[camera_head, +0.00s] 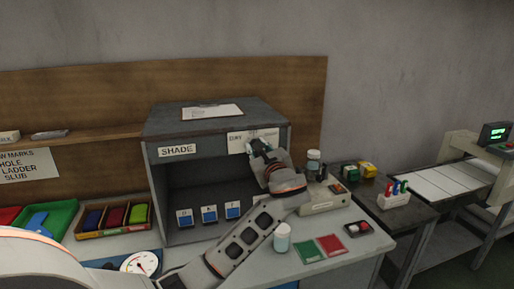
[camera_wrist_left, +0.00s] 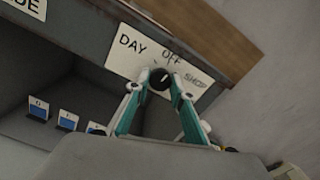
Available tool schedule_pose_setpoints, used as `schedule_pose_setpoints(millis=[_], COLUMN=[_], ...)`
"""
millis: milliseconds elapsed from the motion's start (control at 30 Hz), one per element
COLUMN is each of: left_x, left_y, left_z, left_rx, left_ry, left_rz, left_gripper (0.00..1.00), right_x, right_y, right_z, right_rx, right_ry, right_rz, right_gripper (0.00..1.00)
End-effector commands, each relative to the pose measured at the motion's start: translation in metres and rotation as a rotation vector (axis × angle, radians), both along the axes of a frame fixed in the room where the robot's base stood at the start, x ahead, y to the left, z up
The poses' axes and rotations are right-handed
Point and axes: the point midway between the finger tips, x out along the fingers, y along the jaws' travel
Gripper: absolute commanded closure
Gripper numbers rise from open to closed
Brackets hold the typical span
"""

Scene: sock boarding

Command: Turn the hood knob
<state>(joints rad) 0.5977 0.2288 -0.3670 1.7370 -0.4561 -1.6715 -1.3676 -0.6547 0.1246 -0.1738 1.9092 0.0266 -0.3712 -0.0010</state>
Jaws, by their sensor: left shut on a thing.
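The hood is a grey open-fronted box (camera_head: 160,128) with a SHADE label (camera_head: 178,150) on its front. Its black round knob (camera_wrist_left: 160,80) sits on a white plate (camera_wrist_left: 125,62) marked DAY, OFF and SHOP in the left wrist view. A short white mark on the knob points up toward OFF. My left gripper (camera_head: 254,147) is at the plate on the hood's upper right front, and in the left wrist view its teal fingers (camera_wrist_left: 160,84) close on the knob from both sides. In the head view the gripper hides the knob. My right gripper is out of view.
Several small blue-and-white cards (camera_head: 208,214) stand inside the hood. A white-lidded jar (camera_head: 282,238), green and red pads (camera_head: 319,247) and a dial gauge (camera_head: 140,263) lie on the bench. A clipboard (camera_head: 212,112) rests on the hood.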

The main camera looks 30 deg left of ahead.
Motion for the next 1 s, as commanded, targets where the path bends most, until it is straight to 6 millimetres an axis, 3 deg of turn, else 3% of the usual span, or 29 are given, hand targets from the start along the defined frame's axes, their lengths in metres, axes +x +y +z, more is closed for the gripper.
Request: schedule_pose_setpoints(millis=[1000], left_x=[0.001], left_y=[-0.001], left_z=[-0.001], left_rx=[-0.579], left_ry=[-0.675], left_rz=[0.001], left_gripper=[0.99], right_x=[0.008], right_y=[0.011], right_z=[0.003], right_rx=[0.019], right_ry=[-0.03], right_rz=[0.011], right_gripper=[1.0])
